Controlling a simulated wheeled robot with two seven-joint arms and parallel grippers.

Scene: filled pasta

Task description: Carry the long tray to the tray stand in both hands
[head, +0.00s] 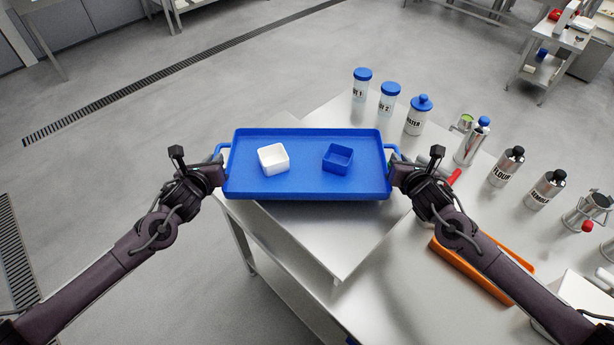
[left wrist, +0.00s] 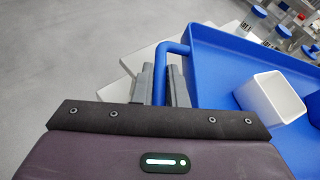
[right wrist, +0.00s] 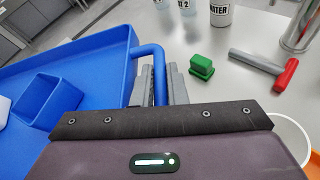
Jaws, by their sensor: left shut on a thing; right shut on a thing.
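The long blue tray (head: 305,175) has a loop handle at each short end. It carries a white square bowl (head: 273,158) on its left half and a blue square bowl (head: 337,158) on its right half. My left gripper (head: 217,172) is shut on the left handle (left wrist: 172,48), seen between the fingers in the left wrist view. My right gripper (head: 396,172) is shut on the right handle (right wrist: 157,62), as the right wrist view shows. The tray looks roughly level over the steel table's left part. I cannot tell how high it is. No tray stand is clearly identifiable.
The steel table (head: 385,262) holds blue-capped bottles (head: 417,115), steel canisters (head: 507,166) and an orange tray (head: 470,270). A green block (right wrist: 203,66) and a red-handled tool (right wrist: 265,68) lie beside my right gripper. The floor (head: 110,175) at left is open, crossed by a drain grate (head: 180,68).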

